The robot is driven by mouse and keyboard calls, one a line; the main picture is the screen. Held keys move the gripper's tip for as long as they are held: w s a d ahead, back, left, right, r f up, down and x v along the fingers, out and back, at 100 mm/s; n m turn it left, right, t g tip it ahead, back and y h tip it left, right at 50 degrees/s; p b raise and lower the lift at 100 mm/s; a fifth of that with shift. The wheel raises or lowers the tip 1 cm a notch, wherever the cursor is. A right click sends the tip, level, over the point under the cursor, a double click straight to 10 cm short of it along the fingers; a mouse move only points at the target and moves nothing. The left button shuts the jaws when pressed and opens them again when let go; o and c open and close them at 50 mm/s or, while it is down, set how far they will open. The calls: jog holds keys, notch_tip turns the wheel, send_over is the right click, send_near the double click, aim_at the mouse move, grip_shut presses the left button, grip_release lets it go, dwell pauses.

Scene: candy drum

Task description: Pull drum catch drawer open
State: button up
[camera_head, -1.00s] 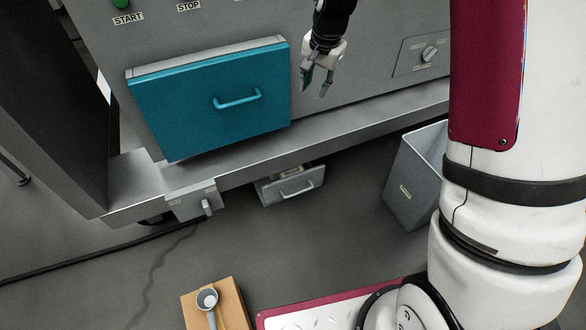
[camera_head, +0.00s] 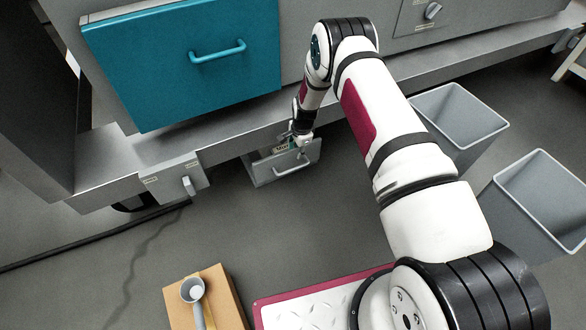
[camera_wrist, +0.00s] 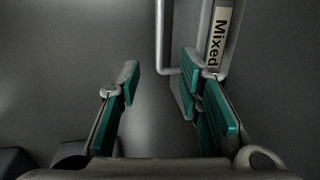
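The catch drawer (camera_head: 268,175) is a small grey box front under the machine's ledge, with a bar handle and a label. In the wrist view its label (camera_wrist: 219,38) reads "Mixed". The handle (camera_wrist: 161,40) shows as a pale bar ahead of the gap between my fingers, nearer the right finger. My gripper (camera_head: 300,145) is at the drawer front, by the handle. In the wrist view my gripper (camera_wrist: 158,78) has its two teal-padded fingers wide apart, with nothing clasped between them. The right finger overlaps the handle's bend, so contact there is unclear.
A teal panel (camera_head: 180,75) with its own handle is above the ledge (camera_head: 110,170). A grey switch box (camera_head: 172,182) hangs left of the drawer. Two grey bins (camera_head: 455,110) (camera_head: 540,195) stand right. A cardboard box (camera_head: 222,290) with a scoop (camera_head: 196,300) is in front. Floor before the drawer is clear.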

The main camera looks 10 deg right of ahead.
aim_at(293, 169)
jog(key=w+f+b, duration=0.1)
jog(key=f+b, duration=0.1)
jog(key=f, duration=0.3)
jog(key=w+f+b, duration=0.1)
jog(key=f+b, duration=0.1)
jog(key=f, duration=0.2)
jog(key=f+b, duration=0.2)
jog(key=f, duration=0.3)
jog(key=shift+w+a+f, duration=0.3)
jog(key=shift+w+f, duration=0.05)
jog(key=shift+w, duration=0.05)
grip_shut()
